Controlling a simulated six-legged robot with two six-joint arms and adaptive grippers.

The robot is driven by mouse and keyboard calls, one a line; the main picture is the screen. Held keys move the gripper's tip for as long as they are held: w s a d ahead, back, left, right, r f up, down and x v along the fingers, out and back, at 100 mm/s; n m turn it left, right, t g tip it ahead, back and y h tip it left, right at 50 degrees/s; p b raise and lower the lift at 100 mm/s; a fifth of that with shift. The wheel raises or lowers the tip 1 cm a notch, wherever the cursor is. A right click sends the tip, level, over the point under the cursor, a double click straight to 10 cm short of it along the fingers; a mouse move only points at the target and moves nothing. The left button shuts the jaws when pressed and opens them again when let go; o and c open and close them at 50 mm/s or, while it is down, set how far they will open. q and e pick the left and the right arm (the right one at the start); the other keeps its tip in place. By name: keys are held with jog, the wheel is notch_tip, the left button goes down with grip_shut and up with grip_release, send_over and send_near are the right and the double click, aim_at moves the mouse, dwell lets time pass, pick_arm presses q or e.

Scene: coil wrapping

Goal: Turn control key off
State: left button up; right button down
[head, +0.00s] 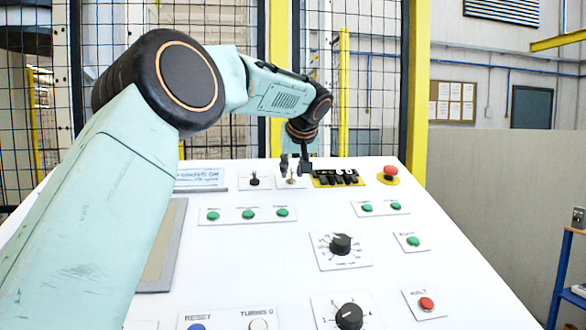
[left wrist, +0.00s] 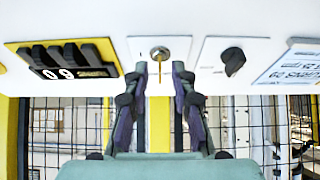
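The control key (head: 291,180) is in a small white plate at the far edge of the sloping white panel. In the left wrist view the key switch (left wrist: 160,53) has a round metal face, with a thin brass-coloured key pointing down in the picture. My left gripper (head: 295,164) is at the key. In the left wrist view my left gripper (left wrist: 160,75) is open, with one dark finger on each side of the key and a visible gap to each. My right gripper is not in view.
A black selector switch (head: 254,180) and a black-and-yellow counter block (head: 337,177) flank the key. A red emergency button (head: 390,175) stands at the far right corner. Green buttons and black dials (head: 341,244) cover the nearer panel. A mesh fence stands behind.

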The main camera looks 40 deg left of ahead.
pick_arm(q)
jog(key=v, duration=1.2)
dwell(0.4)
